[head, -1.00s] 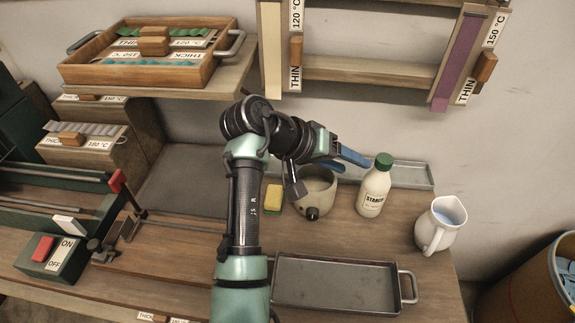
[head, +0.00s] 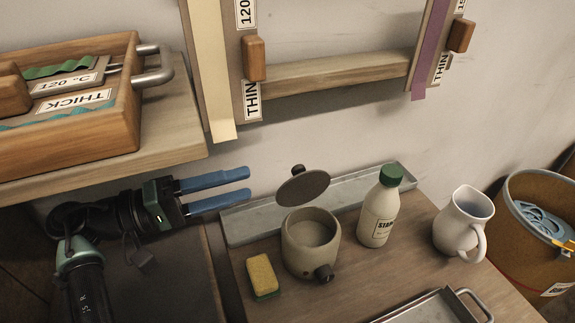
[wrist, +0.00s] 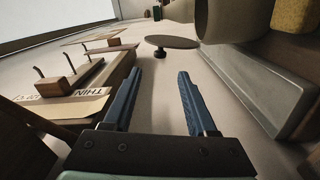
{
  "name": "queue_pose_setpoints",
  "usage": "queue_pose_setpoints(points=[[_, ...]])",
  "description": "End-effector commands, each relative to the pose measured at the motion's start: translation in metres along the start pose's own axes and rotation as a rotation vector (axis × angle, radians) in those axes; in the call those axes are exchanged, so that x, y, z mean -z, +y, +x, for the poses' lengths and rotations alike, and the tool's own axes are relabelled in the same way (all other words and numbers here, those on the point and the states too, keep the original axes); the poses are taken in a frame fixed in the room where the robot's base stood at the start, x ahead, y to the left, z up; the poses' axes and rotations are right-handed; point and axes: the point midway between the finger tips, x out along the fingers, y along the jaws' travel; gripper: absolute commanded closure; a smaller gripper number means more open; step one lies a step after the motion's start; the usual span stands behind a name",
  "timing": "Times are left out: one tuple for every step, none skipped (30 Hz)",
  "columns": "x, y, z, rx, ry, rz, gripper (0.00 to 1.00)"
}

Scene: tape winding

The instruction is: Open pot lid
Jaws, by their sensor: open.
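The small beige pot (head: 311,245) stands upright on the table with its mouth uncovered, a dark knob on its front. Its round dark lid (head: 304,188) is off the mouth, tilted behind and above the rim, its knob turned toward the wall; I cannot tell what it rests on. In the wrist view the lid (wrist: 172,42) shows as a thin disc beyond the fingertips. My gripper (head: 248,185) is open and empty, left of the lid and apart from it; its blue fingers also show in the wrist view (wrist: 159,73).
A yellow sponge (head: 262,275) lies left of the pot. A starch bottle (head: 379,208) and a white jug (head: 463,222) stand to the right. A long grey tray (head: 253,222) runs behind. A wooden shelf (head: 185,140) with a box hangs above my arm.

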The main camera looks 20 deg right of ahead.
Motion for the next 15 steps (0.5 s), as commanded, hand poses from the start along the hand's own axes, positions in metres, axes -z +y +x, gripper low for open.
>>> queue_pose_setpoints(points=[[-0.001,0.000,0.011,-0.001,-0.003,-0.001,0.42],[-0.001,0.001,0.017,0.000,-0.004,0.000,0.42],[-0.001,0.000,0.025,0.000,-0.004,-0.001,0.42],[-0.001,0.000,0.032,0.000,-0.004,0.000,0.42],[-0.001,0.000,0.038,-0.001,-0.003,0.000,0.42],[-0.001,0.000,0.047,0.000,-0.004,0.000,0.42],[-0.001,0.000,0.054,0.000,-0.004,0.001,0.42],[-0.001,0.000,0.060,-0.001,-0.003,0.000,0.42],[-0.001,0.000,0.067,0.000,-0.004,0.000,0.42],[-0.001,0.000,0.073,0.000,-0.002,0.000,0.42],[-0.001,0.000,0.078,0.000,-0.003,0.000,0.42],[-0.001,0.000,0.085,0.000,-0.003,-0.001,0.42],[-0.001,0.000,0.089,0.000,-0.003,-0.001,0.42],[-0.001,0.000,0.093,0.000,-0.002,-0.001,0.42],[0.000,0.000,0.097,0.000,-0.001,-0.001,0.42]])
